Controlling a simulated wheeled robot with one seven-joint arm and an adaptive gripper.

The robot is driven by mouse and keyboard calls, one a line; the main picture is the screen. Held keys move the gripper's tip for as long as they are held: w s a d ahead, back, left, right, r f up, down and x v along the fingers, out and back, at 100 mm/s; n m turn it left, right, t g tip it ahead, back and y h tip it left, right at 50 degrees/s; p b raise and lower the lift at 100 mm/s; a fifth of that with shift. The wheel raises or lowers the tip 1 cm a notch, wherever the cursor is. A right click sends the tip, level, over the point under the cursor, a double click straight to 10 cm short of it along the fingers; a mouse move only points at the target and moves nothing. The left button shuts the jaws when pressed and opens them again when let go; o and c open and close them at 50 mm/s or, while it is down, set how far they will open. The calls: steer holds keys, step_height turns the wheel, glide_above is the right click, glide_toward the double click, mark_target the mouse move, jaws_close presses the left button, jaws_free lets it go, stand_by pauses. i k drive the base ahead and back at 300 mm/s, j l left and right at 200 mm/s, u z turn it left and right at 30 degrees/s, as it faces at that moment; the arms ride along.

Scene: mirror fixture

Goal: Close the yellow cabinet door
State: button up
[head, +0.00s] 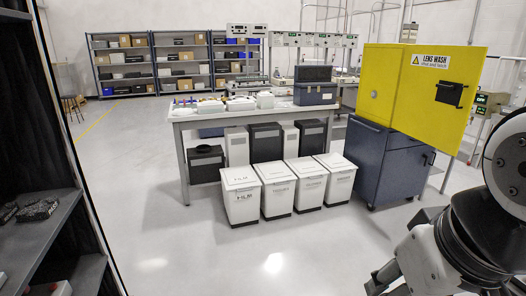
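The yellow cabinet (377,87) sits on a dark blue base cabinet at the right of the head view. Its yellow door (428,107) carries a white "LENS WASH shut and latch" label and a black handle (450,93). The door reaches well past the right side of the blue base and looks swung out; the cabinet's inside is hidden. My gripper (388,279) is at the bottom right, below and apart from the door, and partly cut off by the frame edge. I cannot tell whether its fingers are open or shut.
A workbench (185,115) with white bins (242,198) in front stands left of the blue base cabinet (367,160). A dark shelf unit (45,235) is close on the left. The pale floor (270,255) in the middle foreground is clear.

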mark_target(438, 117)
steer(key=i+l, duration=0.1)
steer(key=i, duration=1.3)
steer(key=i+j+z, duration=0.1)
steer(key=i+z, duration=0.2)
steer(key=i+j+z, duration=0.15)
steer(key=i+z, duration=0.15)
steer(key=i, duration=0.15)
steer(key=i+z, duration=0.35)
steer(key=z, duration=0.15)
steer(key=i+j+z, duration=0.25)
steer(key=z, duration=0.25)
steer(key=i+j+z, duration=0.15)
steer(key=i+z, duration=0.2)
steer(key=i, duration=0.5)
